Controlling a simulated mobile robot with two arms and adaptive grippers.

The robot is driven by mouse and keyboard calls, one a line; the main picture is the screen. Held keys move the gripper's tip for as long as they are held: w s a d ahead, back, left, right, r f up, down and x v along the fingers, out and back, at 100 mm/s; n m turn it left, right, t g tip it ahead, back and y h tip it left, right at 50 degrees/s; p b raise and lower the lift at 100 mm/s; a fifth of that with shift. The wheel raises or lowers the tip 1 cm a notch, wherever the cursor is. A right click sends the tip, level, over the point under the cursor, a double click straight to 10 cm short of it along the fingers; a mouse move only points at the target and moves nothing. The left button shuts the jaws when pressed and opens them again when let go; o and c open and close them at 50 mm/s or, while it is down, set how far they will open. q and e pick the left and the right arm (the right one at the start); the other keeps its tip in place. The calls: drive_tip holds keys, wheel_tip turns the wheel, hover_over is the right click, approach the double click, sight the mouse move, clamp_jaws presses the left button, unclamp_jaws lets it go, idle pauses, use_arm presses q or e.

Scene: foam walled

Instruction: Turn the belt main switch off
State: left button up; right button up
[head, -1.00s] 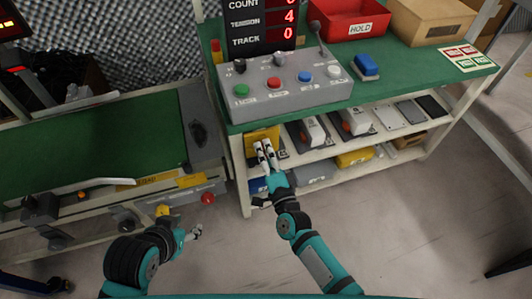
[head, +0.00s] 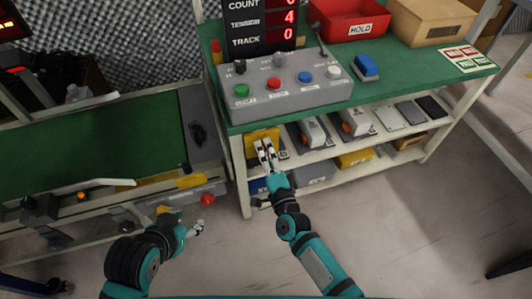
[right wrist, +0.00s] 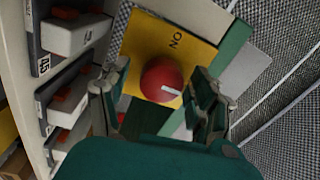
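The main switch is a red round knob (right wrist: 160,80) with a white mark, on a yellow plate (right wrist: 190,42) that reads ON, upside down in the right wrist view. The white mark points right and slightly down there, away from the ON lettering. In the head view the yellow plate (head: 262,134) sits at the left end of the shelf under the green bench; the knob is hidden by my fingers. My right gripper (head: 264,152) is in front of it. In the right wrist view its open fingers (right wrist: 163,98) are either side of the knob, with gaps. My left gripper (head: 197,230) hangs low beside the conveyor.
A grey button box (head: 290,85) and a red bin (head: 348,18) stand on the green bench top (head: 425,75). Grey-white switch units (head: 312,132) line the shelf right of the plate. The conveyor (head: 90,140) is at left. The floor in front is clear.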

drive_tip(key=v, duration=1.2)
idle(0.5)
